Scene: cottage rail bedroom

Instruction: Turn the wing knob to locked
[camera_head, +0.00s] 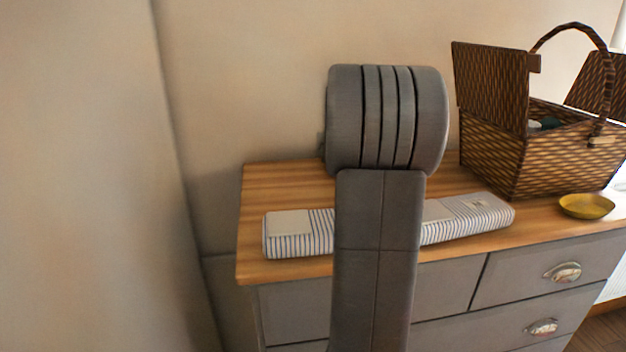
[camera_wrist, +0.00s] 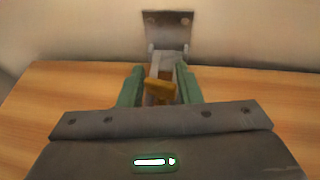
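The wing knob (camera_wrist: 160,90) is a small brass-yellow piece, seen in the wrist view in front of a grey metal fitting (camera_wrist: 164,64). A plate (camera_wrist: 167,30) with screw holes stands behind it against the wall. My gripper (camera_wrist: 160,87) is open, with one green finger on each side of the knob. The fingers look apart from the knob, though contact low down cannot be told. The knob's lower part and any lock marking are hidden or too small to read. In the head view my arm hides the knob and gripper.
The wooden dresser top (camera_head: 275,180) lies below. A striped folded cloth (camera_head: 465,218) lies along its front behind my arm. A wicker basket (camera_head: 510,150) with raised lids and a yellow dish (camera_head: 586,206) stand at the right. The wall is close behind.

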